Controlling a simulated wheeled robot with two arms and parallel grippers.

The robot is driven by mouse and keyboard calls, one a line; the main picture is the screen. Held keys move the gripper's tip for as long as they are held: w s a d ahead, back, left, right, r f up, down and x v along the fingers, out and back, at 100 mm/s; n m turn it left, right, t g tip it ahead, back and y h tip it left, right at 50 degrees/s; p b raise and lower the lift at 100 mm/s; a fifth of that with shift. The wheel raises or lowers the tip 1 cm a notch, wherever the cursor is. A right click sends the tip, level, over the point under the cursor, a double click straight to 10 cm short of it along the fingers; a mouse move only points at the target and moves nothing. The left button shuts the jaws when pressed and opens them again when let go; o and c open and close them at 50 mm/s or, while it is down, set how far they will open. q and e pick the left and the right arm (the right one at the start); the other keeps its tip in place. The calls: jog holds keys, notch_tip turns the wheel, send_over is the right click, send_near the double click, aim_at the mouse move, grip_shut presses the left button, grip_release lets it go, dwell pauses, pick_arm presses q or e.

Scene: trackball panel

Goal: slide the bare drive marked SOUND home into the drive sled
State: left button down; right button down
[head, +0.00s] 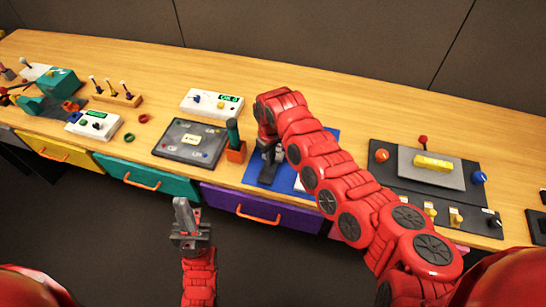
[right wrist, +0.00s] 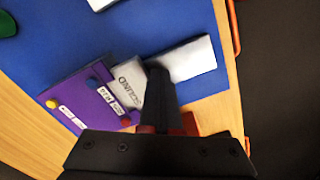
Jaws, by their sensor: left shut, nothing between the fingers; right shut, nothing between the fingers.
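The bare drive marked SOUND (right wrist: 128,76) is a pale grey block on the blue mat in the right wrist view. Its left end meets a purple piece with small labels (right wrist: 78,100), which looks like the drive sled. How far the drive sits inside it I cannot tell. My right gripper (right wrist: 158,75) is shut and empty, with its fingertips at the drive and hiding part of it. In the head view my right gripper (head: 268,165) is over the blue mat, and my arm hides most of the sled area. My left gripper (head: 183,210) is shut and empty, in front of the bench.
A white block (right wrist: 185,60) lies right of the fingers; whether it joins the drive is unclear. A dark green-handled tool in an orange holder (head: 236,152) stands left of the mat (head: 257,178). A black control panel (head: 400,190) lies to the right. Drawers (head: 240,203) line the bench front.

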jog(key=shift+w+d+b, duration=0.1)
jog(key=shift+w+b, duration=0.35)
jog(key=shift+b, duration=0.55)
jog(key=shift+w+d+f+b, duration=0.15)
jog(key=shift+w+b, duration=0.3)
jog(key=shift+b, duration=0.5)
jog(key=shift+w+d+r+b, duration=0.15)
jog(key=shift+w+b, duration=0.3)
jog(key=shift+b, duration=0.45)
jog(key=shift+w+d+b, duration=0.1)
jog(key=shift+w+b, duration=0.25)
jog(key=shift+b, duration=0.4)
jog(key=shift+w+d+f+b, duration=0.1)
jog(key=shift+b, duration=0.3)
jog(key=shift+r+p, duration=0.85)
jog(key=shift+r, duration=0.45)
jog(key=shift+s+r+p, duration=0.25)
jog(key=shift+r+p, duration=0.1)
jog(key=shift+r, duration=0.7)
jog(key=shift+s+r, duration=0.2)
jog(key=shift+r, duration=1.05)
